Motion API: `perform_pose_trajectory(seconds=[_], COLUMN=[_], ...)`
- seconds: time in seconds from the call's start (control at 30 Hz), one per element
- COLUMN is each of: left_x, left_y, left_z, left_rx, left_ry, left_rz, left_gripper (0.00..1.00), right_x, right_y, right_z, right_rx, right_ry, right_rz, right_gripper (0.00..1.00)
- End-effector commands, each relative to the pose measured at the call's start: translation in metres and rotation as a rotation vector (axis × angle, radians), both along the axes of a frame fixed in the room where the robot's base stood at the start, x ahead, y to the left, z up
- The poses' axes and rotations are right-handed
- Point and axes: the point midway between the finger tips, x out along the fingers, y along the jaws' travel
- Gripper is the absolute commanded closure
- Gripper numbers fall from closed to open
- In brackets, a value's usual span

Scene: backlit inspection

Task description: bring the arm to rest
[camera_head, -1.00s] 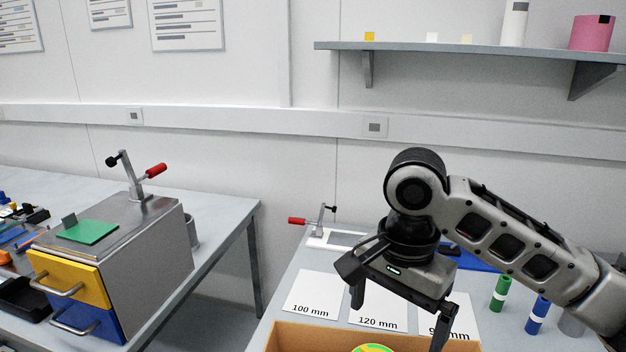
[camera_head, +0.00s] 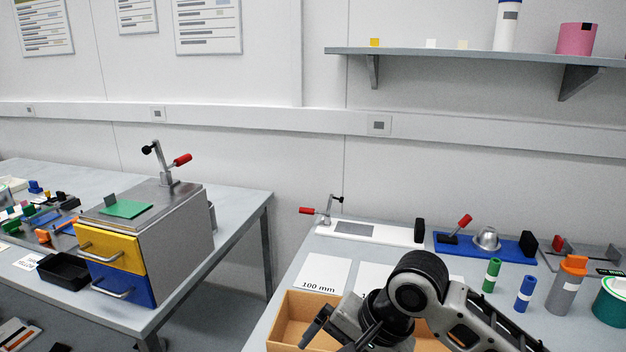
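My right arm (camera_head: 418,282) comes in from the lower right, low over the near part of the right table (camera_head: 263,335). Its gripper (camera_head: 325,345) is at the bottom edge, over the open cardboard box (camera_head: 290,318). One dark finger shows near the box's left part; the other is cut off or hidden, so its opening cannot be told. My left gripper is not in view.
White cards, one marked 100 mm (camera_head: 322,273), lie behind the box. A green cylinder (camera_head: 491,275), a blue cylinder (camera_head: 525,293) and a grey orange-topped bottle (camera_head: 566,290) stand to the right. A drawer cabinet (camera_head: 180,235) stands on the left table.

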Motion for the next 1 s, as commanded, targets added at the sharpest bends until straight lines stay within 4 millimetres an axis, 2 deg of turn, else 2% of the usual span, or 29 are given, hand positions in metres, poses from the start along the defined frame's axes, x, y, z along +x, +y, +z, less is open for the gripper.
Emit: perform_pose_trajectory(seconds=[0.03,0.13,0.27,0.47,0.6,0.7,0.8,0.9,1.0], left_x=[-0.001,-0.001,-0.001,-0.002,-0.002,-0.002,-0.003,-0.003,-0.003], left_y=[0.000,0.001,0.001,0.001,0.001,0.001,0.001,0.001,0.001], left_z=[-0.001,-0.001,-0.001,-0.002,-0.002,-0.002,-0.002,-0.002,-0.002], left_rx=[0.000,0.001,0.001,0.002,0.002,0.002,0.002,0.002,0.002], left_ry=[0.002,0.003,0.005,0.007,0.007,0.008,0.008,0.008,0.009], left_rz=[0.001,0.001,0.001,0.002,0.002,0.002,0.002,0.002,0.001], left_gripper=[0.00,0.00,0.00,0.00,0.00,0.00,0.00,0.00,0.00], right_x=[-0.003,-0.004,-0.009,-0.035,-0.072,-0.101,-0.124,-0.136,-0.139], right_y=[0.008,0.019,0.016,-0.020,-0.057,-0.083,-0.102,-0.111,-0.114], right_z=[-0.016,-0.046,-0.086,-0.143,-0.179,-0.196,-0.205,-0.209,-0.209], right_rx=[0.047,0.132,0.170,0.030,-0.168,-0.320,-0.432,-0.493,-0.515], right_ry=[-0.029,-0.153,-0.362,-0.646,-0.787,-0.853,-0.890,-0.909,-0.916], right_rz=[0.023,0.068,0.101,0.144,0.219,0.299,0.373,0.418,0.437], right_gripper=[0.00,0.00,0.00,0.00,0.00,0.00,0.00,0.00,0.00])
